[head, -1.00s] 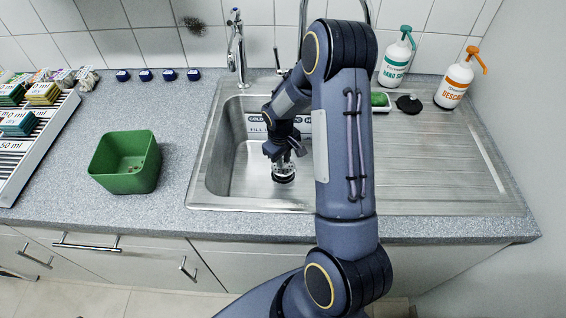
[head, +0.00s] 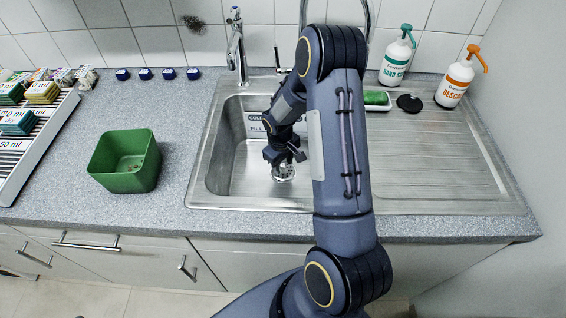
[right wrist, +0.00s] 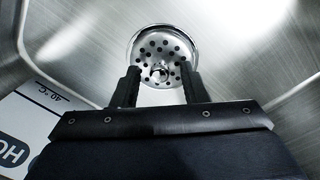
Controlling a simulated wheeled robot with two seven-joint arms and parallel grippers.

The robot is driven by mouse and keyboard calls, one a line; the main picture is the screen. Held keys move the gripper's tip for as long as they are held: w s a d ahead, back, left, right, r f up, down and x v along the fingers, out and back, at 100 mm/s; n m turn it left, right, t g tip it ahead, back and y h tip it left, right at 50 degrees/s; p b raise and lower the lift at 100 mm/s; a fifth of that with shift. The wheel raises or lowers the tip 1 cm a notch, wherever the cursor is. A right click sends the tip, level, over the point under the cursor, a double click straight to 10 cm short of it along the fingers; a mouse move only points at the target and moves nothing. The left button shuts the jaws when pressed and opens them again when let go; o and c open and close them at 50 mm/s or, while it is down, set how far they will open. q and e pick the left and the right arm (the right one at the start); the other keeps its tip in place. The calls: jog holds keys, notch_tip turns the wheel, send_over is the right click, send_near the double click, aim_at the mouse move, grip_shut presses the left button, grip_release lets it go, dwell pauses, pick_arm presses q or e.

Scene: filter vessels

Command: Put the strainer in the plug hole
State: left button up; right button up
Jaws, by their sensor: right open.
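The strainer (head: 284,174) is a round, shiny metal disc with dark holes and a small central knob. In the right wrist view the strainer (right wrist: 158,52) lies in the round metal-rimmed plug hole (right wrist: 135,42), looking centred and flat. My right gripper (head: 285,157) is just above it, inside the sink basin. In the right wrist view the right gripper (right wrist: 160,76) is open, its fingers apart with the knob showing between their tips. The fingers hide part of the strainer's near edge. My left gripper is not in view.
The steel sink (head: 228,165) has walls around my right gripper. A label sign (right wrist: 25,130) is on the basin wall. A green tub (head: 125,165) stands left. Soap bottles (head: 398,55), a green sponge (head: 376,98) and a black disc (head: 409,103) are at the back right. The drainboard (head: 440,160) is mostly clear.

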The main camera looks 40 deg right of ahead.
notch_tip(320, 180, up, 11)
notch_tip(320, 180, up, 8)
jog(key=m+t+y, duration=0.1)
jog(key=t, duration=0.1)
send_over(281, 168)
jog(key=s+a, duration=0.4)
jog(key=s+a+r+t+y, duration=0.1)
jog(key=s+a+r, duration=0.2)
jog(key=s+a, duration=0.3)
jog(key=s+a+r+m+t+y, duration=0.1)
jog(key=s+a+r, duration=0.3)
jog(key=s, duration=0.7)
jog(key=shift+a+r+m+t+y, duration=0.15)
jog(key=shift+a+m+t+y, duration=0.15)
jog(key=shift+a+t+y, duration=0.55)
jog(key=shift+c, duration=0.4)
